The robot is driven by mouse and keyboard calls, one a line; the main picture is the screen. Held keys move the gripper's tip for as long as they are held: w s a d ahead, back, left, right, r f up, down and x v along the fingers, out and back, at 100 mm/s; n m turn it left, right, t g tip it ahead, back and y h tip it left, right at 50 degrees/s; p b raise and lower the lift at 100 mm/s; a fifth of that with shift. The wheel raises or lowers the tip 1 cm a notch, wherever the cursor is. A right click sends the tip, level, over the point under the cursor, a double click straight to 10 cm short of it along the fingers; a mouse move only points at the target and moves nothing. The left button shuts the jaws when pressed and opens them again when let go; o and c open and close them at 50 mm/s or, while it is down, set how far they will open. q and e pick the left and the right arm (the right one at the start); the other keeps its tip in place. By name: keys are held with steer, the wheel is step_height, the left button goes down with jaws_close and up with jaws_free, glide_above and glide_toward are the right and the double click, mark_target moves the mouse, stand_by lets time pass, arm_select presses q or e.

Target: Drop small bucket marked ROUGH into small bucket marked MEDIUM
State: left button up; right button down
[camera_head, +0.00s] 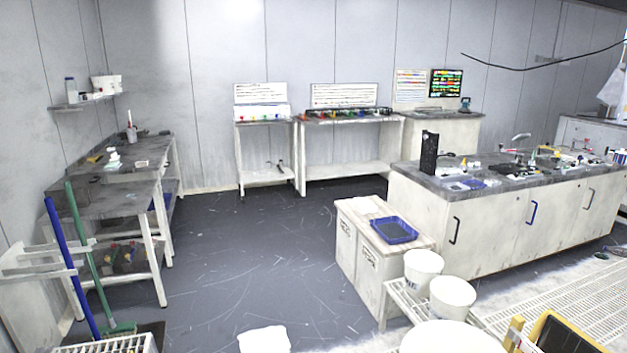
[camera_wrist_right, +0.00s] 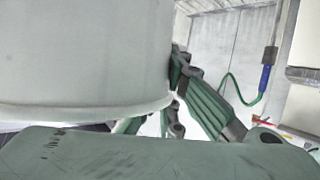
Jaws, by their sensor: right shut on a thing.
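A white bucket (camera_wrist_right: 85,55) fills the upper left of the right wrist view. My right gripper (camera_wrist_right: 178,80), with green and dark finger links, is shut on it at its right side. Its marking does not show. In the head view, two small white buckets, one farther back (camera_head: 422,265) and one nearer (camera_head: 452,295), stand on a white slatted rack. The farther one has a dark mark too small to read. A larger-looking white round vessel (camera_head: 452,340) is cut off by the bottom edge; I cannot tell whether it is the held bucket. My left gripper is not in view.
The white rack (camera_head: 395,295) stands beside a cabinet with a blue tray (camera_head: 394,230). A long sink counter (camera_head: 425,200) is behind at right. A yellow-edged black container (camera_head: 560,335) is at bottom right. The dark floor (camera_head: 260,270) is largely clear. Broom handles (camera_head: 85,250) stand at left.

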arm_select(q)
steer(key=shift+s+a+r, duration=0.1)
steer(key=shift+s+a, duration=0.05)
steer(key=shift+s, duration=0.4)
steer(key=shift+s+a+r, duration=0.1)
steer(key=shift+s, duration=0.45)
